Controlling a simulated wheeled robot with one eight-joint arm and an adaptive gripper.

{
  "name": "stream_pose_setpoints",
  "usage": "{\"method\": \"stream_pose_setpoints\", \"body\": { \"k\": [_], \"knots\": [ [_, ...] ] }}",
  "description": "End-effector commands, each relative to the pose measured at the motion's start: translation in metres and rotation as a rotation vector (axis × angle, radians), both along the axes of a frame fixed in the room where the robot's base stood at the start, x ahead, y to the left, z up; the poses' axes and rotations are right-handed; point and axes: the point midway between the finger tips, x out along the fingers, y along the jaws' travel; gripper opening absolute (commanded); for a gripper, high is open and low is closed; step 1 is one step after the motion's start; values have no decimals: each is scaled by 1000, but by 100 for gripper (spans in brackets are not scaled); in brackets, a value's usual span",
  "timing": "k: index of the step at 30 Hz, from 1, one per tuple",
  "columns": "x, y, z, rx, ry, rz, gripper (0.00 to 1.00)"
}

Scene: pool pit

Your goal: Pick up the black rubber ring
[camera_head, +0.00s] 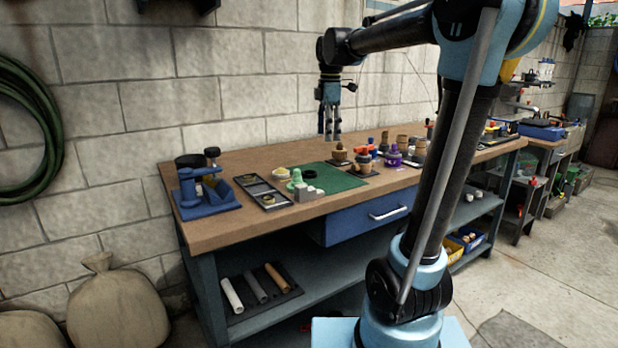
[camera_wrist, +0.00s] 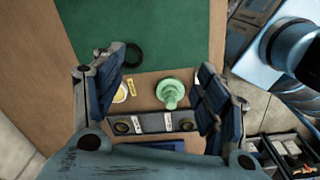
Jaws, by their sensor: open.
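The black rubber ring (camera_head: 310,173) lies flat on the left end of the green mat (camera_head: 343,183) on the workbench. In the wrist view the ring (camera_wrist: 127,54) is beside the left finger, partly hidden by it, near the edge of the mat (camera_wrist: 185,30). My gripper (camera_head: 329,137) points down above the bench, clear of the surface. Its fingers (camera_wrist: 163,76) are spread wide, with nothing held between them.
A green stepped part (camera_wrist: 170,92) and a yellow-rimmed cup (camera_wrist: 120,93) stand near the ring. A dark compartment tray (camera_head: 263,192) and a blue fixture (camera_head: 205,195) are farther left. Several pots and a purple part (camera_head: 393,157) stand right. Most of the mat is bare.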

Motion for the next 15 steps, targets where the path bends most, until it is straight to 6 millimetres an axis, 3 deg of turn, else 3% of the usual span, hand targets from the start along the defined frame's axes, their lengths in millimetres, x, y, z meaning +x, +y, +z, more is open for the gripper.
{"method": "stream_pose_setpoints", "body": {
  "k": [6, 11, 15],
  "knots": [
    [39, 40, 21, -12, 21, 261, 67],
    [51, 54, 26, -15, 28, 352, 67],
    [53, 56, 17, -16, 30, 373, 67]
  ]
}}
